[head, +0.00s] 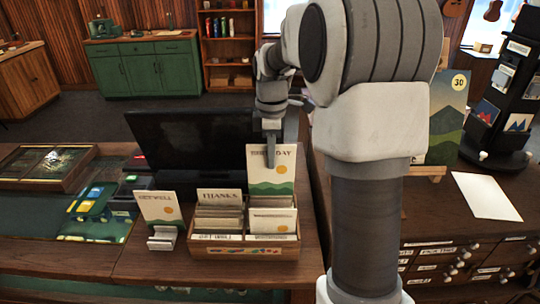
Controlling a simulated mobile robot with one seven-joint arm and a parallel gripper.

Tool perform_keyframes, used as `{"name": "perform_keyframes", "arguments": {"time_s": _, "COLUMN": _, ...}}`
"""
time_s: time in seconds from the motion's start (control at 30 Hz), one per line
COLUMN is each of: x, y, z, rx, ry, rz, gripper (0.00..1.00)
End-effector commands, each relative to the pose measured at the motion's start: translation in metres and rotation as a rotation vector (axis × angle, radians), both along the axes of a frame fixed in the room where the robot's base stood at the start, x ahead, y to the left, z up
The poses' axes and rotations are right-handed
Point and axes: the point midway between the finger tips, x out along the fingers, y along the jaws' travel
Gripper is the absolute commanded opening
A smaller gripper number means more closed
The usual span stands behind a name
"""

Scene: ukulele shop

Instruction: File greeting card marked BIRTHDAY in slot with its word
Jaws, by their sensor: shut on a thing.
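The BIRTHDAY card (285,172), white with a green hill and an orange dot, is upright in my gripper (271,155). My gripper is shut on its upper middle and covers part of the word. The wooden card box (226,246) stands on the counter below, with a left and a right row of cards. The THANKS card (220,195) stands at the back of the left row. The BIRTHDAY card's lower edge meets the back of the right row (272,220); I cannot tell if it is inside a slot. The front labels are too small to read surely.
A GETWELL card (160,207) leans in a small holder (162,238) left of the box. A dark monitor (190,145) stands behind. A painting marked 30 (446,118), a blank sheet (486,196) and a dark display rack (505,95) are at right.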

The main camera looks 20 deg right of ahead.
Motion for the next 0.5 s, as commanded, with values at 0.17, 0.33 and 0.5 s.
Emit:
{"name": "perform_keyframes", "arguments": {"time_s": 0.17, "x": 0.000, "y": 0.000, "z": -0.015, "rx": 0.000, "ry": 0.001, "rz": 0.000, "gripper": 0.00}}
{"name": "perform_keyframes", "arguments": {"time_s": 0.33, "x": 0.000, "y": 0.000, "z": -0.027, "rx": 0.000, "ry": 0.001, "rz": 0.000, "gripper": 0.00}}
{"name": "perform_keyframes", "arguments": {"time_s": 0.5, "x": 0.000, "y": 0.000, "z": -0.039, "rx": 0.000, "ry": 0.001, "rz": 0.000, "gripper": 0.00}}
